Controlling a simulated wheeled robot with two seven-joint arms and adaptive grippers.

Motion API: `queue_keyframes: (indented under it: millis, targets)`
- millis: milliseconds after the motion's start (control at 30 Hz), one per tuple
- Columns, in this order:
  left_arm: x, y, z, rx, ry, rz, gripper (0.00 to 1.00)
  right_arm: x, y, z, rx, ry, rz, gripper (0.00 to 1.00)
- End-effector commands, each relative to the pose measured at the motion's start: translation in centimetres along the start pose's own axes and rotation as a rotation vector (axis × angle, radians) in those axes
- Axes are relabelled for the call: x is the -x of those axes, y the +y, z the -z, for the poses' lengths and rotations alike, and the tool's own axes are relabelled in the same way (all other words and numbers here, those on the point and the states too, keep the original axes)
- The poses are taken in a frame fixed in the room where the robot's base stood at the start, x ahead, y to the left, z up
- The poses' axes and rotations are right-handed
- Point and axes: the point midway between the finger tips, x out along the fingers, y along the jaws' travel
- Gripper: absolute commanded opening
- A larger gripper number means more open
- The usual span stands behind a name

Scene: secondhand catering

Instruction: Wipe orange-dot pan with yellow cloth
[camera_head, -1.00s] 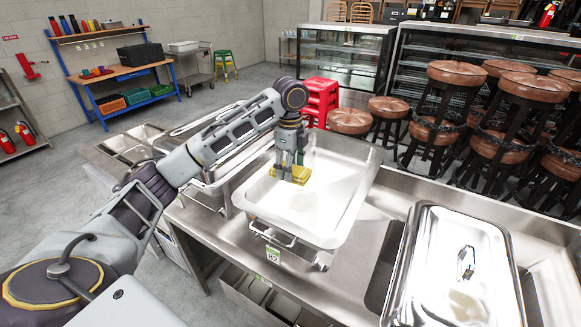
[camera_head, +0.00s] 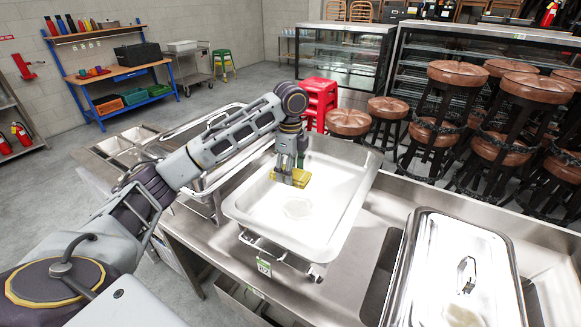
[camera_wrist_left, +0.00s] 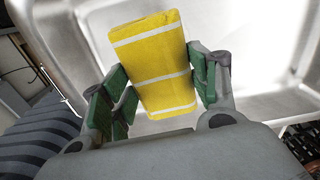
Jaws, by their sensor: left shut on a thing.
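The yellow cloth (camera_head: 299,180), a folded pad with white stripes in the left wrist view (camera_wrist_left: 160,62), is held between the green-padded fingers of my left gripper (camera_head: 289,168). The gripper is inside the open steel pan (camera_head: 335,222), near its far left part, with the cloth low over the pan floor. I cannot tell whether it touches. A pale patch (camera_head: 298,208) shows on the floor, nearer than the cloth. A green-edged tag (camera_head: 264,267) hangs below the pan's front; no orange dot is visible. My right gripper is not in view.
The pan stands on a steel counter (camera_head: 215,235). A lidded chafing dish (camera_head: 460,265) stands to the right, and another steel pan frame (camera_head: 205,180) lies close on the left under my arm. Stools (camera_head: 435,130) and a red step stool (camera_head: 320,98) stand behind.

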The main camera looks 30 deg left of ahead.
Motion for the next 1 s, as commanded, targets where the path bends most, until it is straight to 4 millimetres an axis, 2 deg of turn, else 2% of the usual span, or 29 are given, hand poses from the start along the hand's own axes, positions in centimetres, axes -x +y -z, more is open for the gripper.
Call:
queue_keyframes:
  millis: [167, 500, 1000]
  targets:
    - [-1.3, 0.1, -0.1, 0.0, -0.001, -0.001, 0.41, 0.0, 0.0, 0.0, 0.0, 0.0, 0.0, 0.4]
    - [-5.1, 0.0, 0.0, 0.0, 0.0, 0.0, 0.41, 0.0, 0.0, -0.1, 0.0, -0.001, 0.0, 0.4]
    - [-5.7, 0.0, 0.0, 0.0, 0.0, 0.001, 0.41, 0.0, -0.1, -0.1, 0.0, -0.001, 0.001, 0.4]
